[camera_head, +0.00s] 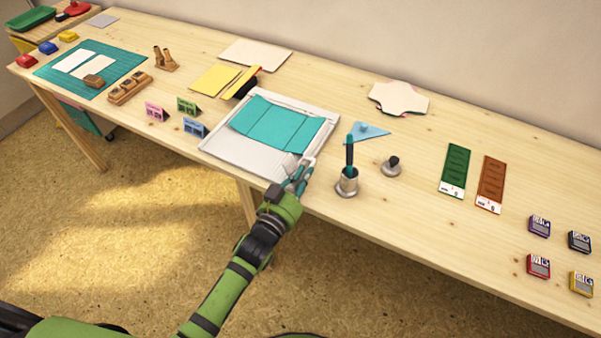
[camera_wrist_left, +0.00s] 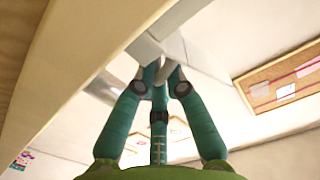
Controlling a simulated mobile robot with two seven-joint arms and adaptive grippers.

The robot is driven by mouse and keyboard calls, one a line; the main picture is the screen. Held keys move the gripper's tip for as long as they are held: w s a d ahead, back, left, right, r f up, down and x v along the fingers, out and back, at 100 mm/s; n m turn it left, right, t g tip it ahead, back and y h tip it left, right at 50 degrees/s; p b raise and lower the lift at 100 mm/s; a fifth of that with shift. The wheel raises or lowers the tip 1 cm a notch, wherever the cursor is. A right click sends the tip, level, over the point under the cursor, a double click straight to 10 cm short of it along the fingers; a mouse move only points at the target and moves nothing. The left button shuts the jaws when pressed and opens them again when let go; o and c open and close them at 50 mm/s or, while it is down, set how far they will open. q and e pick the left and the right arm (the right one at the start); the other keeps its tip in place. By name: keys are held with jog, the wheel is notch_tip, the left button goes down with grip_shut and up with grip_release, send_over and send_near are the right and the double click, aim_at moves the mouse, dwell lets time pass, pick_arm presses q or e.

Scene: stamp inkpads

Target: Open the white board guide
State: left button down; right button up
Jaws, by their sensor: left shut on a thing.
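The white board guide (camera_head: 222,152) lies on the table near its front edge, with a teal sheet (camera_head: 272,122) across it. The guide looks flat, as far as the head view shows. My left gripper (camera_head: 303,168) is at the guide's front right corner. In the left wrist view, the teal fingers (camera_wrist_left: 162,72) are closed together on a pale tab or edge (camera_wrist_left: 150,48), which appears to be part of the guide. The exact grip is partly hidden by the fingers. My right gripper is in neither view.
A metal cup (camera_head: 347,183) with a dark-handled tool stands close right of my gripper. Small folded cards (camera_head: 194,128) stand left of the guide.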

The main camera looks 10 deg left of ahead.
pick_arm(q)
jog(key=shift+s+d+f+m, duration=0.2)
jog(key=shift+d+f+m, duration=0.1)
jog(key=shift+f+m, duration=0.1)
jog(key=c, duration=1.4)
grip_release()
jog(key=shift+r, duration=0.1)
jog(key=shift+w+a, duration=0.1)
jog(key=v, duration=1.2)
jog(key=shift+r, duration=0.1)
